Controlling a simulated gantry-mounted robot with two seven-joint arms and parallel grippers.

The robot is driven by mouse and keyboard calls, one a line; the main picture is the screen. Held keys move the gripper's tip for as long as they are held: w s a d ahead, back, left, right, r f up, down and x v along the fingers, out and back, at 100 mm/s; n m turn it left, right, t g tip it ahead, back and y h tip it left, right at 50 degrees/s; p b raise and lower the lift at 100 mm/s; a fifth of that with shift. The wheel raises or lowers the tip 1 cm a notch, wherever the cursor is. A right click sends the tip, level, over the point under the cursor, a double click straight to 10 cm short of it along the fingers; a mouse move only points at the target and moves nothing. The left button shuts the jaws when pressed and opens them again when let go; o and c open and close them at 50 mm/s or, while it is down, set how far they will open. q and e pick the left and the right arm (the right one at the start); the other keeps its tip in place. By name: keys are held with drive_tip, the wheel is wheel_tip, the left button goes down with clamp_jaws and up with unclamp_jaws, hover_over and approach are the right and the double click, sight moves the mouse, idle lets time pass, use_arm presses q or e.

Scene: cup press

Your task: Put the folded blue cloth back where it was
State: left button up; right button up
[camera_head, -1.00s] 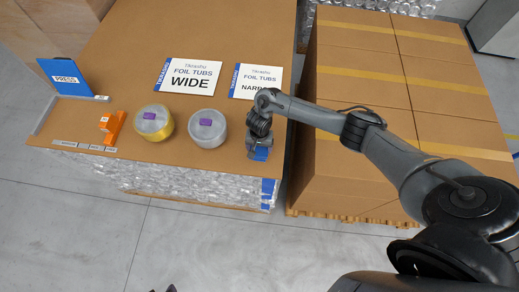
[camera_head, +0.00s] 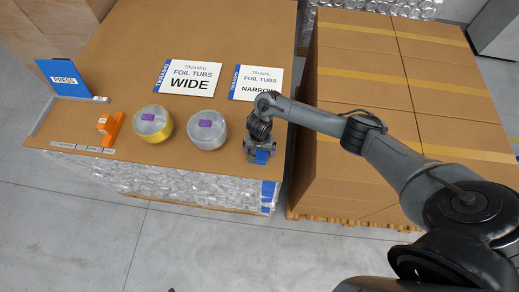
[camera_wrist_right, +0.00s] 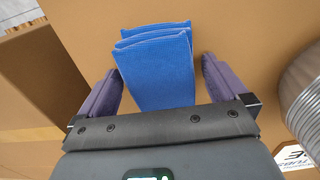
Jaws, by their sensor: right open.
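The folded blue cloth (camera_wrist_right: 158,68) lies in layers between the two purple-grey fingers of my right gripper (camera_wrist_right: 160,76) in the right wrist view. A narrow gap shows beside each finger, so the gripper is open around it, not shut on it. In the head view, my right gripper (camera_head: 259,150) is over the front right corner of the cardboard-topped table, and a blue patch of the cloth (camera_head: 262,157) shows just below it. The cloth's underside is hidden. Only a tiny dark sliver shows at the bottom edge; I cannot tell what it is.
Two round foil tubs, one with a gold base (camera_head: 152,124) and one silver (camera_head: 207,130), stand left of my right gripper. WIDE (camera_head: 189,78) and NARROW (camera_head: 255,84) signs lie behind. An orange block (camera_head: 110,128) and blue PRESS sign (camera_head: 64,78) are left. Stacked cartons (camera_head: 365,70) stand right.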

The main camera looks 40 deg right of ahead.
sight(259, 151)
drive_tip(key=shift+r, duration=0.55)
wheel_tip(259, 151, up, 11)
drive_tip(key=p, duration=0.6)
drive_tip(key=s+a+r+n+t+y, duration=0.1)
drive_tip(key=s+a+n+t+y, duration=0.3)
drive_tip(key=a, duration=0.7)
drive_tip(key=s+a+r+n+t+h, duration=0.1)
drive_tip(key=a+r+n, duration=0.1)
drive_tip(key=a+n, duration=0.65)
drive_tip(key=s+d+r+h, duration=0.1)
drive_tip(key=s+d+r, duration=0.2)
drive_tip(key=s+d, duration=0.2)
drive_tip(key=s+d+r+g+h, duration=0.1)
drive_tip(key=s+d+r, duration=0.2)
drive_tip(key=s+d, duration=0.3)
drive_tip(key=s, duration=0.4)
drive_tip(key=shift+s+d+h, duration=0.2)
drive_tip(key=shift+h, duration=0.2)
drive_tip(key=shift+m, duration=0.25)
